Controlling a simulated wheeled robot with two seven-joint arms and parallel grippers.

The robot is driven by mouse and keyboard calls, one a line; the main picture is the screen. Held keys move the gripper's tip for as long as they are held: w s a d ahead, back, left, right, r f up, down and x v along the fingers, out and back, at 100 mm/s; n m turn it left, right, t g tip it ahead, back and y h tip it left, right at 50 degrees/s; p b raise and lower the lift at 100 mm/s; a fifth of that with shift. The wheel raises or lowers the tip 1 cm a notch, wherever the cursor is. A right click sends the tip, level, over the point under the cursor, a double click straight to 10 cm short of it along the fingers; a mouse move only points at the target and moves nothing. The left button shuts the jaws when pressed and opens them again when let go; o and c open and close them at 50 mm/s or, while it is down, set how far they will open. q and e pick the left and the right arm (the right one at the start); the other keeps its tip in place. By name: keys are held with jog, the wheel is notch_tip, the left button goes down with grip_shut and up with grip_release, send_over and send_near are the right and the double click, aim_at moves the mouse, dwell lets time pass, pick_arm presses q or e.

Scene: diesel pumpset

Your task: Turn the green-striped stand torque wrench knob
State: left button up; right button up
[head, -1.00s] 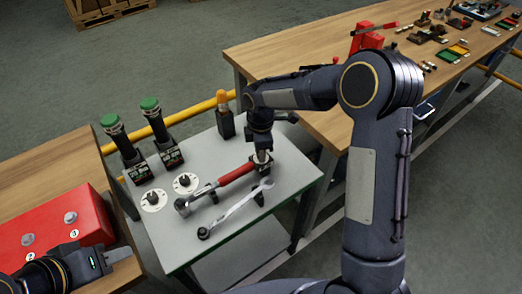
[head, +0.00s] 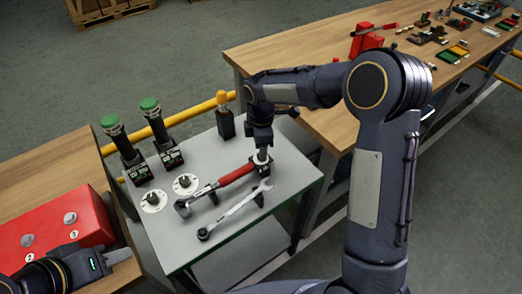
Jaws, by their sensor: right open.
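The torque wrench (head: 236,175) with a red handle and silver ratchet head lies on supports on a grey-topped table (head: 216,236) with a green edge stripe. Its handle end points to the upper right, where the knob is largely hidden. My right gripper (head: 262,158) points down at that handle end and is open. I cannot tell whether its fingers touch the knob. My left gripper (head: 119,255) is low at the left, beside the red box, far from the wrench; its jaw state is unclear.
A combination spanner (head: 235,210) lies in front of the torque wrench. A red box (head: 60,228) sits left. A wooden bench (head: 285,55) lies beyond.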

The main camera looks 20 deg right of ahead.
notch_tip(320, 180, up, 6)
jog(key=shift+f, duration=0.15)
dwell(0.5)
jog(key=s+d+r+m+t+y, duration=0.1)
jog(key=s+d+r+m, duration=0.25)
jog(key=s, duration=0.25)
jog(key=s+d+r+m+t+y, duration=0.1)
jog(key=s+d+r+m, duration=0.25)
jog(key=s, duration=0.25)
jog(key=s+a+f+m+t+y, duration=0.1)
jog(key=s+m+t, duration=0.2)
jog(key=s+m, duration=0.8)
jog(key=s, duration=0.5)
jog(key=shift+s+f+m+t+y, duration=0.15)
jog(key=shift+f+m+t+y, duration=0.15)
jog(key=shift+m+y, duration=0.1)
